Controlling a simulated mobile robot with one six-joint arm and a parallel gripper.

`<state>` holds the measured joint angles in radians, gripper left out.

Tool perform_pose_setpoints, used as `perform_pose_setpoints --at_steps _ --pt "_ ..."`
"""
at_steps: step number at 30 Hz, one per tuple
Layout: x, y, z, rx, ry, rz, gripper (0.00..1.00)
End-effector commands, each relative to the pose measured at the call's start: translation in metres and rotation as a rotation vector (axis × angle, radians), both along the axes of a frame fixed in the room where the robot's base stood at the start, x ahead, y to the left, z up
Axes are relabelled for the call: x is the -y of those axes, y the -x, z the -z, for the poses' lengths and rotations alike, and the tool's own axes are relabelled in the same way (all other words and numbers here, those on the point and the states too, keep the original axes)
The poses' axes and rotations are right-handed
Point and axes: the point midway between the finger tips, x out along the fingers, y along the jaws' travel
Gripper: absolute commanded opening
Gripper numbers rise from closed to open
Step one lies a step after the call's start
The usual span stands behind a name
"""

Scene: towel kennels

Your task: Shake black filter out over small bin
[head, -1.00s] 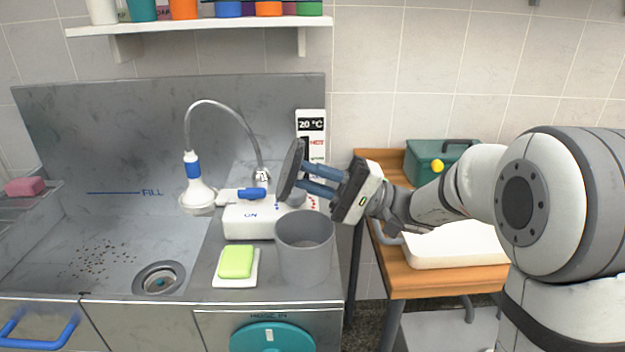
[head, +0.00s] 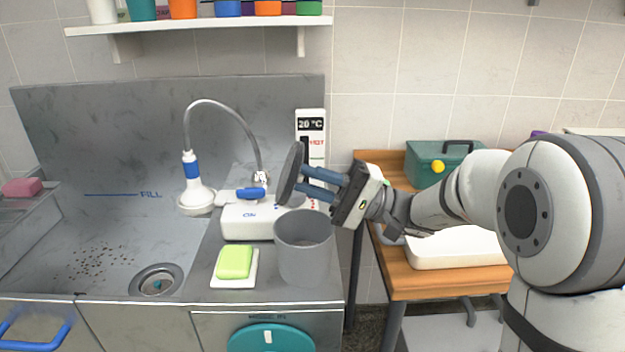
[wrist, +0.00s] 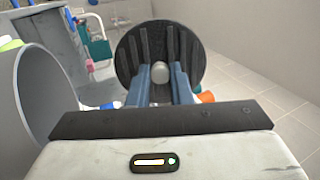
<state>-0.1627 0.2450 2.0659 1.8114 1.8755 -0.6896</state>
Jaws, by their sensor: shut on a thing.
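The black filter (head: 289,173) is a dark round disc. My gripper (head: 318,182) is shut on it and holds it tilted, nearly on edge, above the small bin. In the wrist view the filter (wrist: 128,62) shows a ribbed dark face with a pale round knob between my two blue fingers (wrist: 160,85). The small bin (head: 304,252) is a grey open cylinder on the steel counter, below and slightly right of the filter. Its rim also shows at the left of the wrist view (wrist: 62,95). The inside of the bin is mostly hidden in the head view.
A wooden table (head: 445,281) stands at right.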

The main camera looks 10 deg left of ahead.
Motion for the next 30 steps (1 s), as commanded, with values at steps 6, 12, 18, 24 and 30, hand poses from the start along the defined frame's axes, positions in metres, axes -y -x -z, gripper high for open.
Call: perform_pose_setpoints --at_steps 6,12,18,24,30 --pt "0.001 0.000 -0.007 -0.005 0.000 0.001 0.00" --pt "0.002 0.002 -0.004 -0.002 0.003 0.003 0.00" --pt "0.003 0.002 -0.009 0.018 0.070 0.004 0.00" --pt "0.005 0.001 -0.018 0.051 0.203 0.005 0.00" --pt "0.007 0.001 -0.024 0.082 0.330 0.005 0.00"
